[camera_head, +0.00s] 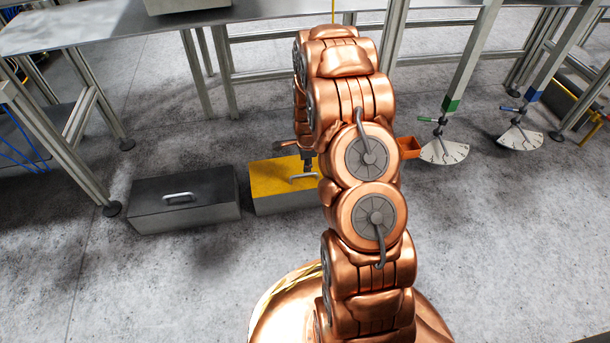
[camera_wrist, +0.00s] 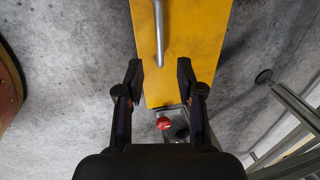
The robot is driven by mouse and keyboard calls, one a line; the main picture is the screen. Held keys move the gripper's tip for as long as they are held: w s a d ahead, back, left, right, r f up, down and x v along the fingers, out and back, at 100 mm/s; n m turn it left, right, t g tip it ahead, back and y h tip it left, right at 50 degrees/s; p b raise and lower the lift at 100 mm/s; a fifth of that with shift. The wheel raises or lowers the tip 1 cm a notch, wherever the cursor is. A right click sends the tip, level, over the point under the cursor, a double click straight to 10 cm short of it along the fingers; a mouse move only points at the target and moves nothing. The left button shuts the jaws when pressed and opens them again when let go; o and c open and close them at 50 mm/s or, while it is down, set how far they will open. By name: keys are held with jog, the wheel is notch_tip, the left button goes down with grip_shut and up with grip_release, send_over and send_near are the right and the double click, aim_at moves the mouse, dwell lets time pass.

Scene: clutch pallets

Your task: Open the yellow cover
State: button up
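The yellow cover (camera_head: 268,180) lies flat on a grey box (camera_head: 285,204) on the floor. It has a metal bar handle (camera_head: 303,177) on top, partly hidden by my arm in the head view. In the wrist view the yellow cover (camera_wrist: 195,35) runs up out of the picture, with its handle (camera_wrist: 158,32) near the middle. My gripper (camera_wrist: 160,73) is open and empty, its fingers apart on either side of the handle's near end. In the head view my gripper (camera_head: 308,160) is over the cover, mostly hidden; contact cannot be told.
A dark grey box (camera_head: 150,213) with its own handle stands left of the yellow-covered one. An orange bin (camera_head: 409,144) is to the right. A red knob (camera_wrist: 163,123) shows by the cover's near end. A metal table (camera_head: 110,32) with legs stands behind.

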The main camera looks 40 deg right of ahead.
jog(key=f+b, duration=0.1)
jog(key=f, duration=0.1)
jog(key=f+b, duration=0.1)
jog(key=f, duration=0.1)
jog(key=w+f+b, duration=0.1)
jog(key=f, duration=0.2)
jog(key=shift+w+d, duration=0.1)
jog(key=shift+d, duration=0.1)
jog(key=shift+c, duration=0.4)
grip_shut()
